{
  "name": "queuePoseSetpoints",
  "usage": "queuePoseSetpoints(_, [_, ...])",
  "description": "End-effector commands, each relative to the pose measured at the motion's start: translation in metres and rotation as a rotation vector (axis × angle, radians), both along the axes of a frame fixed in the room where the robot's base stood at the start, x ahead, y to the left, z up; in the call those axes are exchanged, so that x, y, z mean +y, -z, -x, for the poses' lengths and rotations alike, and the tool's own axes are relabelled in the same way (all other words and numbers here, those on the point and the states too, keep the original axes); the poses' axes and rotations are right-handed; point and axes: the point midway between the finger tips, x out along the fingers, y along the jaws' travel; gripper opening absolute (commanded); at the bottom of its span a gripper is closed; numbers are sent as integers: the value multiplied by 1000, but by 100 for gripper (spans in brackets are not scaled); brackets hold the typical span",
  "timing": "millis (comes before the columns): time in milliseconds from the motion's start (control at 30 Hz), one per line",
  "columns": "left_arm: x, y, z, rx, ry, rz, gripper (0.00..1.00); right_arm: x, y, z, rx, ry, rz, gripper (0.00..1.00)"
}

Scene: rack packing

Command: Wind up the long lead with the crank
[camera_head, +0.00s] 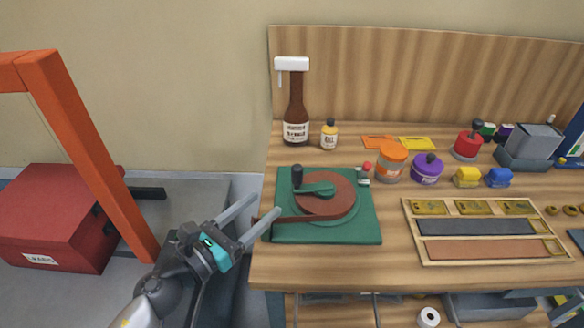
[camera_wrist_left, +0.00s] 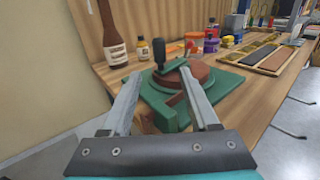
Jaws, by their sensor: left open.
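A brown reel (camera_head: 335,196) sits on a green base (camera_head: 360,230) at the left end of the bench. A green crank arm (camera_head: 318,190) with a black upright knob (camera_head: 297,175) lies across its top. The brown lead (camera_head: 300,218) runs from the reel leftwards to the table's left edge. My left gripper (camera_head: 267,203) is open and empty, just left of the base. In the left wrist view the reel (camera_wrist_left: 195,72) and knob (camera_wrist_left: 161,48) show beyond the open fingers (camera_wrist_left: 160,73). The lead's free end is hard to make out. My right gripper is not seen.
A brown bottle (camera_head: 296,108) and a small yellow bottle (camera_head: 329,134) stand behind the base. Jars (camera_head: 391,162) and a wooden compartment tray (camera_head: 410,238) lie to the right. A red box (camera_head: 55,218) and an orange frame (camera_head: 85,150) stand at the left.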

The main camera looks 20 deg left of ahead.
Motion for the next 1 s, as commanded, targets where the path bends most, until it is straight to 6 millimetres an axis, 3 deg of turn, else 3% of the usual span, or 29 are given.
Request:
queuePoseSetpoints(267, [-8, -4, -23, -7, -6, -6, 61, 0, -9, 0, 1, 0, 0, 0])
queuePoseSetpoints(1000, [-49, -1, -127, -4, -5, -3, 61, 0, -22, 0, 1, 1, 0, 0])
